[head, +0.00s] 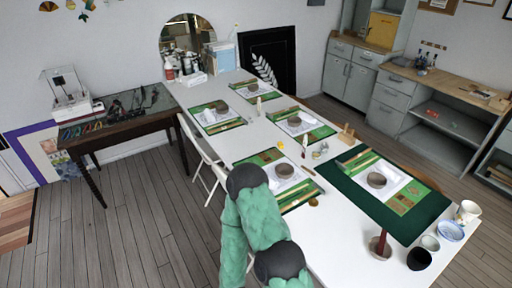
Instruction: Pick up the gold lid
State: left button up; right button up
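A small round gold-brown disc (313,202), which may be the gold lid, lies flat on the white table (345,235) at the near edge of a green mat. It is too small to be sure. One of my arms, green with dark joints, reaches in from the bottom middle and covers part of the table's left edge. It ends left of the disc, and no gripper fingers show on it. My other arm is not seen.
Several green mats with bowls line the table; the nearest right mat (430,212) holds a bowl (377,180). A dark red post (381,243), a black cup (419,259), a white cup (467,212) and a blue-patterned plate (451,231) stand near the right corner. White chairs flank the left side.

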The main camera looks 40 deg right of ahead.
aim_at(313, 203)
jog(key=i+z, duration=0.25)
jog(key=i, duration=0.35)
jog(key=i+j+z, duration=0.2)
jog(key=i, duration=0.4)
jog(key=i+j+z, duration=0.25)
jog(key=i, duration=0.4)
jog(key=i+z, duration=0.15)
jog(key=z, duration=1.9)
